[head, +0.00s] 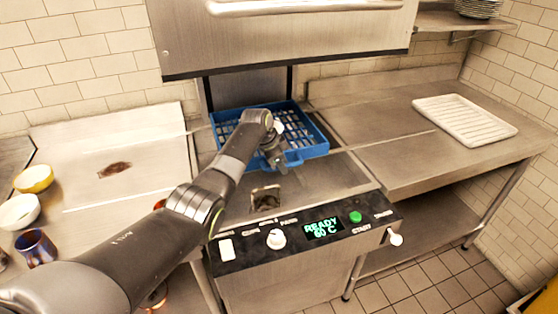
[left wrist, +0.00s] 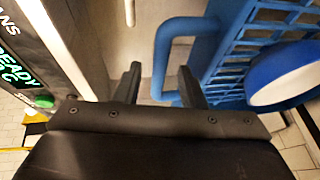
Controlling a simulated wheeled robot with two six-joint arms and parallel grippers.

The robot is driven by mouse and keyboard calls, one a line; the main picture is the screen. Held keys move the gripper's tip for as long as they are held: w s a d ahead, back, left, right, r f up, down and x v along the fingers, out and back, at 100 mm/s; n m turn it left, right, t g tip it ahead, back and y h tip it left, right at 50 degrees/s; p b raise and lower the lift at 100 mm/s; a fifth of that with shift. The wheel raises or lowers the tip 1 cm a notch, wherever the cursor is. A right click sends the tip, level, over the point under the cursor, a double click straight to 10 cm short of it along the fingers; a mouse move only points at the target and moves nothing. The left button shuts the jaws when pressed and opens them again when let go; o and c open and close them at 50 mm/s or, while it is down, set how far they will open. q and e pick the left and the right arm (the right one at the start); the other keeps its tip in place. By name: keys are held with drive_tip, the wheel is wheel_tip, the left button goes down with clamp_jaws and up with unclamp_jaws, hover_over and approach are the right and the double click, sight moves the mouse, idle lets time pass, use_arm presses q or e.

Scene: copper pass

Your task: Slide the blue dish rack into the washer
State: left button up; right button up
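The blue dish rack (head: 309,151) sits on the washer's steel bed (head: 236,203), below the raised hood (head: 290,45), in the head view. My left gripper (head: 279,168) is at the rack's front side, and my arm covers part of the rack. In the left wrist view the rack (left wrist: 236,40) fills the upper right, with its blue handle (left wrist: 180,28) ahead of the fingers. The left gripper (left wrist: 160,85) is open, its fingers apart, with the handle's lower end near the gap. Contact cannot be told. My right gripper is out of view.
The washer's control panel (head: 300,232) reads READY 60 C. A white ribbed tray (head: 465,119) lies on the right counter (head: 375,105). Bowls (head: 34,179) and a dark blue cup (head: 36,247) stand at the left. A round white-and-blue dish (left wrist: 287,75) shows by the rack.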

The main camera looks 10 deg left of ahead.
use_arm(q)
drive_tip(key=shift+r, duration=0.1)
drive_tip(key=v, duration=1.1)
drive_tip(key=shift+r+b, duration=0.4)
drive_tip(key=shift+s, duration=0.15)
